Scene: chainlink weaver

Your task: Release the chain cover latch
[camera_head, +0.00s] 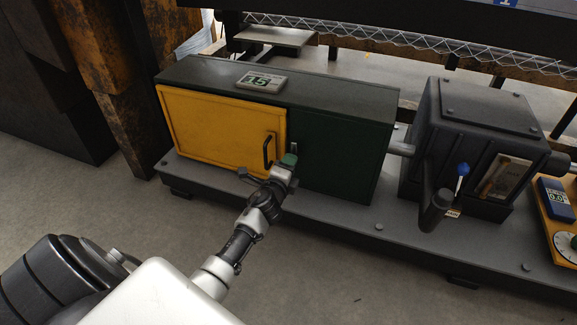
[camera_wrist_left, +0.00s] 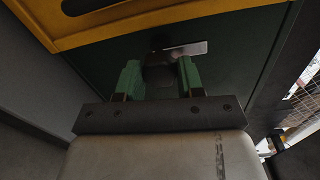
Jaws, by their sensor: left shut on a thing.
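The chain cover is a dark green box with a yellow door (camera_head: 222,130) on its left front, and the door looks closed. A black bar handle (camera_head: 267,151) stands near the door's right edge. The small grey latch (camera_head: 294,147) is just right of that edge, mostly hidden by my left gripper (camera_head: 289,160). In the left wrist view, the green fingers of my left gripper (camera_wrist_left: 159,78) are on both sides of a dark latch knob (camera_wrist_left: 158,70), shut on it. A light latch plate (camera_wrist_left: 187,48) shows behind. My right gripper is not in view.
A digital display (camera_head: 262,82) sits on top of the cover. A dark gearbox (camera_head: 470,140) with a blue-knobbed lever (camera_head: 462,170) stands to the right, joined by a shaft. An orange control panel (camera_head: 556,215) is at the far right. The floor in front is clear.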

